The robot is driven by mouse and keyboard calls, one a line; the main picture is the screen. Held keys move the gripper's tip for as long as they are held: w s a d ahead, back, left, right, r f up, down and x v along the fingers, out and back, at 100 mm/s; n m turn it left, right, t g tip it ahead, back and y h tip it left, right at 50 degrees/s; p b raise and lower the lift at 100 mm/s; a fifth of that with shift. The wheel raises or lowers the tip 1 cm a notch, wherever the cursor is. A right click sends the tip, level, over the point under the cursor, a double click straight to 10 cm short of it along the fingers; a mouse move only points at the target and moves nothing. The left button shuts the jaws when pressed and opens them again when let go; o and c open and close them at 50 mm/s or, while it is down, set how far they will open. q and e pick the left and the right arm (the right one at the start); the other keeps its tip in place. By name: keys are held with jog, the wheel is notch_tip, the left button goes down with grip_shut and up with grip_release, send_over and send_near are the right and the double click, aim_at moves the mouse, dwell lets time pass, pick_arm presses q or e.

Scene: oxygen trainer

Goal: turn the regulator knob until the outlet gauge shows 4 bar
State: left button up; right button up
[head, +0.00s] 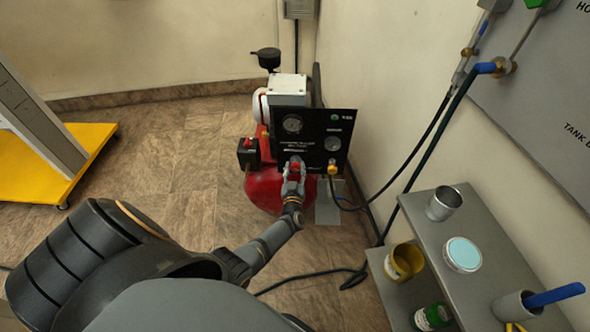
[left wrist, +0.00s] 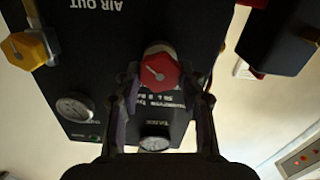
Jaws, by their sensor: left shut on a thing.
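The red regulator knob (head: 295,166) is on the lower part of a black panel (head: 312,117). In the left wrist view the red knob (left wrist: 160,72) is six-sided with a pale pointer line on its face. My left gripper (head: 293,180) is shut on it, with one finger on each side in the left wrist view (left wrist: 161,92). The outlet gauge (head: 332,143) is the right one on the panel; it also shows in the left wrist view (left wrist: 73,108). Its reading is too small to tell. My right gripper is not in view.
The other gauge (head: 292,123) is at the panel's upper left. A yellow knob (head: 332,169) is near the panel's lower right. A black box with a red button (head: 248,153) is left of the panel. A grey shelf (head: 490,233) with several cans stands at right. Hoses run along the wall.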

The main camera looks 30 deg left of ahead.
pick_arm(q)
jog(key=o, duration=1.2)
jog(key=shift+s, duration=0.1)
jog(key=v, duration=1.2)
jog(key=shift+f, duration=0.1)
